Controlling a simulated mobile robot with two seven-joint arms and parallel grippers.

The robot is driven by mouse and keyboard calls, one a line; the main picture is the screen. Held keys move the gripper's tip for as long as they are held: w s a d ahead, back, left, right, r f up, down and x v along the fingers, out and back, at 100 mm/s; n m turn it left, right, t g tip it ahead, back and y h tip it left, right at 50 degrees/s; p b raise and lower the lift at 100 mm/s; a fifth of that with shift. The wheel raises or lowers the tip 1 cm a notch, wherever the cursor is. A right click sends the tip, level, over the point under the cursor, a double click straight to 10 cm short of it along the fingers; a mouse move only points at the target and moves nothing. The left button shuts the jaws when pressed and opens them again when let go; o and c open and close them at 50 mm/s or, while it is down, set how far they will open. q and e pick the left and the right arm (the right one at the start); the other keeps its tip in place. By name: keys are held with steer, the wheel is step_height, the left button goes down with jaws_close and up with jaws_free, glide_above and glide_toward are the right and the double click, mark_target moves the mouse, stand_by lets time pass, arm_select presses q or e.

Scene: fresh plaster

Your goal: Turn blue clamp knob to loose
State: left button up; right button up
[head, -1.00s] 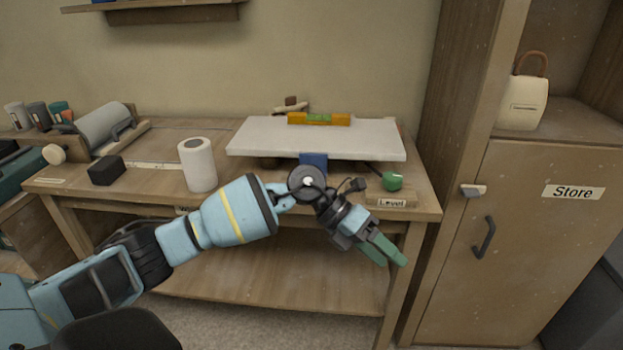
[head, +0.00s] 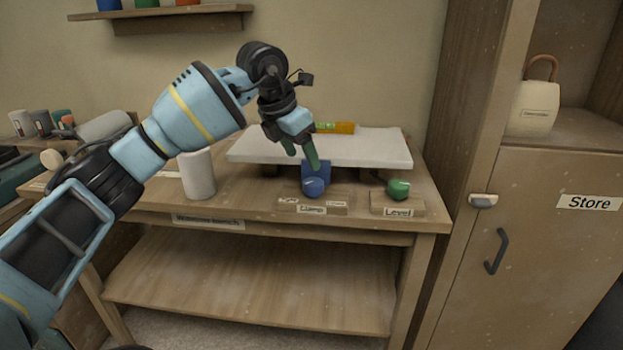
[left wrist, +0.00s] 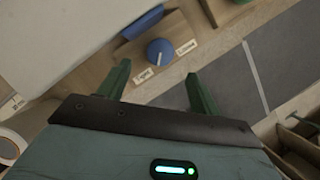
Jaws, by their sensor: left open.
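The blue clamp knob (head: 313,187) sits on a wooden base labelled "Clamp" (head: 311,209) at the bench's front edge, before a blue block (head: 317,169). My left gripper (head: 301,157) is open and empty, fingers pointing down, just above and behind the knob in the head view. In the left wrist view the knob (left wrist: 160,51) shows ahead, between the directions of the two green fingers (left wrist: 158,70), apart from them. A pale pointer line marks its face. Two small labels flank it, too small to read surely. My right gripper is not in view.
A green knob (head: 398,189) on a base labelled "Level" stands to the right. A white slab (head: 370,147) with an orange spirit level (head: 341,128) lies behind. A white roll (head: 198,175) stands to the left. A store cupboard (head: 545,240) is at the right.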

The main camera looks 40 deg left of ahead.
mark_target(313, 181)
arm_select(q)
steer(key=x, duration=0.7)
steer(key=shift+w+d+f+b, duration=0.1)
steer(key=shift+w+f+b, duration=0.05)
steer(key=shift+f+b, duration=0.2)
